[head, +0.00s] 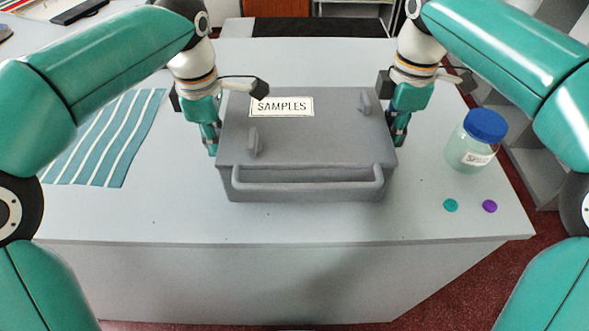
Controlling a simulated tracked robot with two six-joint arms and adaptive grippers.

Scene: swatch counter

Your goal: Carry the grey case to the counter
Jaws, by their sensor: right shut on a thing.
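The grey case (310,145) is a wide box with a "SAMPLES" label, two small raised catches on its lid and a bar handle along its front. It is over the middle of the white counter (450,215), level; I cannot tell whether its underside touches the top. My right gripper (400,135) is shut on the case at its right side. My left gripper (212,142) is at the left side of the case, its fingertips close against it. The case partly hides the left fingers, so their opening is unclear.
A jar with a blue lid (480,140) stands at the right. A teal disc (450,205) and a purple disc (489,206) lie near the right front. A blue-striped cloth (105,138) lies at the left. The counter front is otherwise clear.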

